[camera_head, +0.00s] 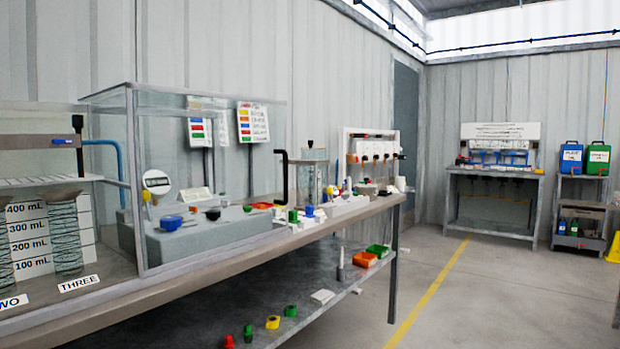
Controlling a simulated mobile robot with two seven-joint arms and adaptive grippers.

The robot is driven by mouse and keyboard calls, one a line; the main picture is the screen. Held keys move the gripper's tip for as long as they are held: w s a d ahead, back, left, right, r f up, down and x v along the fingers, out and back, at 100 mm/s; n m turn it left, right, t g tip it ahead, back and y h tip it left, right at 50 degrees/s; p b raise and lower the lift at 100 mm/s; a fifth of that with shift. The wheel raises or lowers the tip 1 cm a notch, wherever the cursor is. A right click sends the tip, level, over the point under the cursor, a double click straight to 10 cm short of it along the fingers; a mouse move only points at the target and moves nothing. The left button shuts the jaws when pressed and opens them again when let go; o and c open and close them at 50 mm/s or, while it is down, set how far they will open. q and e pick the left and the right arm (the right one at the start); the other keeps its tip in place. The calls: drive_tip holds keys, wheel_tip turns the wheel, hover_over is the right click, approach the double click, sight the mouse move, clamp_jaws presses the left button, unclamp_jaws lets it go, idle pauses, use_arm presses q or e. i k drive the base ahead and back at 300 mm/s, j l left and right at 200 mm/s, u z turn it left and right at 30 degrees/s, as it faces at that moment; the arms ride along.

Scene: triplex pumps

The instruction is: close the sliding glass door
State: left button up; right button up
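A clear glass enclosure (132,170) with a pale frame stands on the long bench at the left. Its front glass pane (225,130) is nearly transparent; the frames do not show clearly which panel slides or how far it stands open. A black upright bar with a bent top (284,178), possibly a handle, shows at the enclosure's right edge. Behind the glass are a grey block (200,235) with small cups, a round white dial (157,183) and colour charts (252,122). Neither of my grippers is in view.
The bench (340,213) runs away to the right, with a glass cylinder (312,175) and small coloured parts on top. Its lower shelf (300,312) holds bins and caps. Labelled measuring tubes (66,238) stand at left. The floor (500,290) right of the bench is clear.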

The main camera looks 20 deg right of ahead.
sight(212, 103)
drive_tip(key=z, duration=0.1)
drive_tip(key=l+u, duration=0.15)
drive_tip(key=u, duration=0.15)
drive_tip(key=i+l+u, duration=0.1)
drive_tip(key=u, duration=0.2)
drive_tip(key=l+u, duration=0.45)
drive_tip(key=l, duration=0.8)
drive_tip(key=l+u, duration=0.1)
drive_tip(key=l, duration=1.05)
drive_tip(key=k, duration=0.05)
